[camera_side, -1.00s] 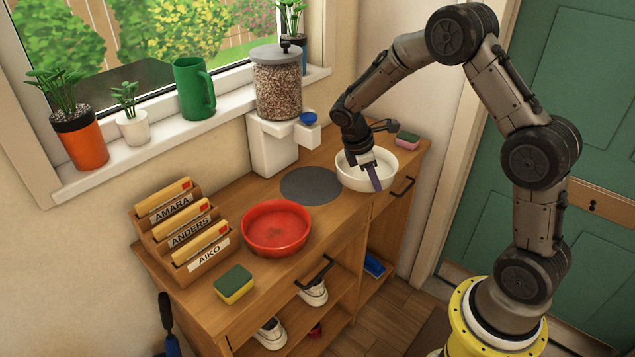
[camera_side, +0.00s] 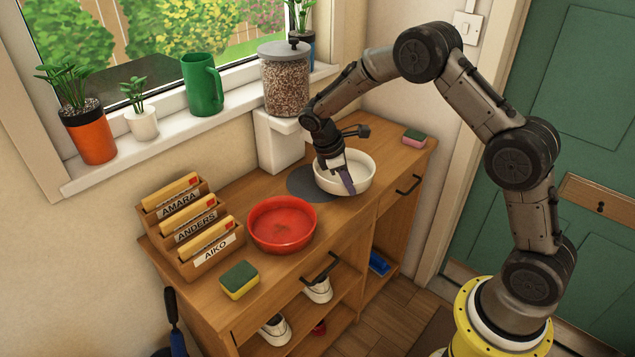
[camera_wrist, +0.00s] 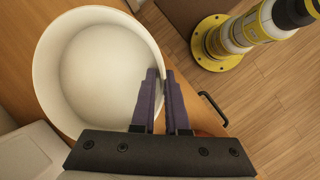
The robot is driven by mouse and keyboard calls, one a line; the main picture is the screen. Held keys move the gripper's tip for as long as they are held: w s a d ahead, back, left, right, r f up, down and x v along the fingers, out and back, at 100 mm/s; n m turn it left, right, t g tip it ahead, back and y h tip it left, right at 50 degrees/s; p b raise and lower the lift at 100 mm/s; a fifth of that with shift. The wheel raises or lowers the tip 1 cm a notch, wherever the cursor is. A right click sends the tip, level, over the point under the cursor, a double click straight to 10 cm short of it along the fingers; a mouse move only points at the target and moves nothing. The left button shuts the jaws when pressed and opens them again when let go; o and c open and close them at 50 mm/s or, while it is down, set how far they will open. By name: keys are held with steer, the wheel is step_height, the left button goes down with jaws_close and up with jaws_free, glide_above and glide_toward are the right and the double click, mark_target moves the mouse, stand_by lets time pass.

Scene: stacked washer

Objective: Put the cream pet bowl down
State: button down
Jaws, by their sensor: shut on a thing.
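The cream pet bowl (camera_side: 362,175) is upright at the right part of the dark grey round mat (camera_side: 299,184), covering some of it. I cannot tell whether its base touches the mat or hangs slightly above it. My gripper (camera_side: 348,186) reaches down from above and is shut on the bowl's near rim. In the wrist view the bowl (camera_wrist: 95,65) is empty, and its wall runs between the two purple fingers of my gripper (camera_wrist: 161,76). The bowl's underside is hidden.
A red bowl (camera_side: 281,226) stands left of the mat. A white dispenser base (camera_side: 281,148) with a kibble jar (camera_side: 286,82) stands behind it. A letter rack (camera_side: 190,228), a green-yellow sponge (camera_side: 239,280) and a pink sponge (camera_side: 414,136) are also on the cabinet.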

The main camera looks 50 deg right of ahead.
mark_target(339, 179)
steer(key=w+d+r+n+t, duration=0.1)
steer(key=r+n, duration=0.1)
steer(key=n, duration=0.1)
steer(key=w+d+r+n+t, duration=0.1)
steer(key=w+r+n, duration=0.1)
steer(key=w+d+r+n+t, duration=0.1)
steer(key=w+r+n, duration=0.1)
steer(key=n, duration=0.1)
steer(key=shift+w+d+n+h, duration=0.1)
steer(key=shift+w+n+h, duration=0.2)
steer(key=shift+h, duration=0.1)
steer(key=shift+f+t, duration=0.15)
steer(key=shift+t, duration=0.15)
steer(key=shift+f, duration=4.75)
steer(key=shift+f, duration=0.2)
steer(key=c, duration=0.9)
jaws_free()
